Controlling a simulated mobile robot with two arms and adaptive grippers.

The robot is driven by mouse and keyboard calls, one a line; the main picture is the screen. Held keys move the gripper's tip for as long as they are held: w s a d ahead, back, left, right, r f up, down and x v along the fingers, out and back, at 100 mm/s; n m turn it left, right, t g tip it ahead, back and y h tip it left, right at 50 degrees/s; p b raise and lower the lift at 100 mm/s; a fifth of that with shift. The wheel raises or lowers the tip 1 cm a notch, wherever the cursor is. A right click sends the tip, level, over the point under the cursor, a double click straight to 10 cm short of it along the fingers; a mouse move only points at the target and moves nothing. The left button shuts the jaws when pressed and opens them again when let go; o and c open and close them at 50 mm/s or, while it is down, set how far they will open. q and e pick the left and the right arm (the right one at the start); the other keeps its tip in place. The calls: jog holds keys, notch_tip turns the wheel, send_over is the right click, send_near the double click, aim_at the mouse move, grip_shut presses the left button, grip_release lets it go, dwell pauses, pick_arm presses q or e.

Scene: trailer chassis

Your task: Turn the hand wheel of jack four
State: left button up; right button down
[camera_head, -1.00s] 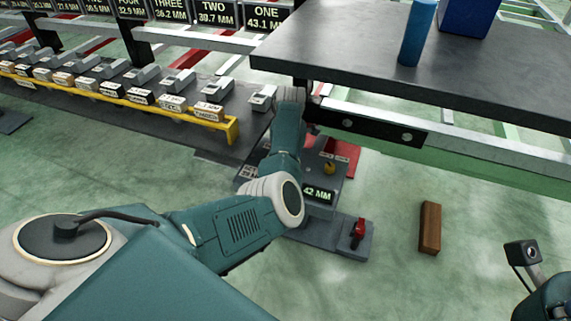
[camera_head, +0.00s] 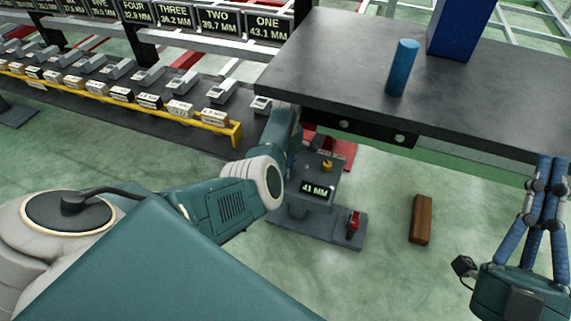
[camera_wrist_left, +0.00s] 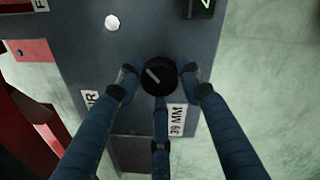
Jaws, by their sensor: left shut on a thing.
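The jack control unit (camera_head: 300,205) stands on the floor under the table's front edge, with a lit display (camera_head: 317,189) reading 41 MM. In the left wrist view, a round black hand wheel (camera_wrist_left: 158,72) with a pale grey mark sits on the dark panel (camera_wrist_left: 85,45) near a 39 MM label (camera_wrist_left: 177,121). My left gripper (camera_wrist_left: 160,84) has its blue fingers closed around this wheel. In the head view my left arm hides the wheel and these fingers. My right gripper (camera_head: 547,190) is at the right, fingers upward and near each other, clear of the unit.
The dark table (camera_head: 330,70) overhangs the unit and carries a blue cylinder (camera_head: 402,68) and a blue box (camera_head: 460,28). A red lever (camera_head: 353,222) and yellow knob (camera_head: 327,166) are on the unit. A brown block (camera_head: 421,219) lies on open green floor.

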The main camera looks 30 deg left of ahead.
pick_arm(q)
jog(key=shift+w+d+m+p, duration=0.15)
jog(key=shift+m+p, duration=0.15)
jog(key=shift+m, duration=0.4)
pick_arm(e)
jog(key=shift+w+a+f+g+h, duration=0.1)
jog(key=shift+w+f+g, duration=0.3)
jog(key=shift+f, duration=0.25)
jog(key=shift+w+d+f+g+h, duration=0.1)
jog(key=shift+w+f+g, duration=0.3)
jog(key=shift+f, duration=0.3)
jog(key=shift+w+a+f+g+h, duration=0.1)
jog(key=shift+w+f+g, duration=0.3)
jog(key=shift+f, duration=0.25)
pick_arm(q)
jog(key=o, duration=1.2)
jog(key=shift+r, duration=0.1)
jog(key=r, duration=1.2)
jog(key=shift+s+d, duration=0.2)
jog(key=shift+s, duration=0.1)
jog(key=shift+f, duration=0.1)
jog(key=shift+c, duration=0.3)
